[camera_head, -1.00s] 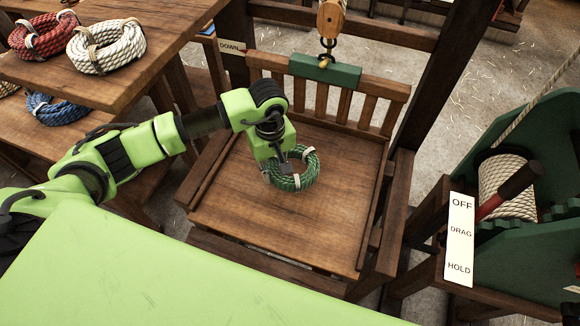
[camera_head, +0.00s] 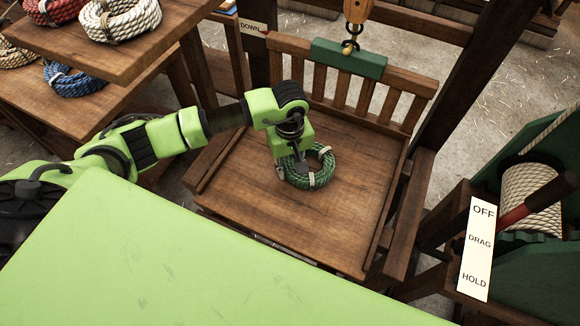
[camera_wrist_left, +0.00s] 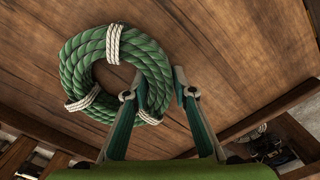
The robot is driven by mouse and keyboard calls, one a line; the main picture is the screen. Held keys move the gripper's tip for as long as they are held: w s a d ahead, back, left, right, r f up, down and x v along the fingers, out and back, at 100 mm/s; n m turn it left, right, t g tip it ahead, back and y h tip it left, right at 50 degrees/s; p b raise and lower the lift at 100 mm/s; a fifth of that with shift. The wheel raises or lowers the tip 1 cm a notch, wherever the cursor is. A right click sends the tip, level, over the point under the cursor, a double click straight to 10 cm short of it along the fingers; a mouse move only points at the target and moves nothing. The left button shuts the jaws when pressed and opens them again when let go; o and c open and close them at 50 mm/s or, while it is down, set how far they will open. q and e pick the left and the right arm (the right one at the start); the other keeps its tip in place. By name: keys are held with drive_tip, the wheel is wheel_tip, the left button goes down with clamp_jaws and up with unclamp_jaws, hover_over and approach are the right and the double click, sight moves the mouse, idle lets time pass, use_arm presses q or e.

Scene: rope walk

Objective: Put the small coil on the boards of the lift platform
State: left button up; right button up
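The small coil (camera_head: 322,170), a green rope ring with white bindings, lies flat on the boards of the lift platform (camera_head: 270,215), near the middle. It also shows in the left wrist view (camera_wrist_left: 82,70). My left gripper (camera_head: 296,166) reaches down at the coil's left side in the head view. Part of the coil is hidden behind the gripper. My right gripper is not in view.
A slatted back with a green block (camera_head: 348,57) and a hook stands behind the platform. A wooden table (camera_head: 150,60) with red and white coils is at the left, with a blue coil (camera_head: 72,79) lower. A lever sign (camera_head: 480,245) is at the right.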

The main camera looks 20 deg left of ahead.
use_arm(q)
drive_tip(key=shift+o, duration=0.5)
drive_tip(key=shift+r, duration=0.15)
wheel_tip(320, 180, up, 6)
drive_tip(key=shift+r+b, duration=0.1)
drive_tip(key=shift+b, duration=0.35)
drive_tip(key=shift+r, duration=0.7)
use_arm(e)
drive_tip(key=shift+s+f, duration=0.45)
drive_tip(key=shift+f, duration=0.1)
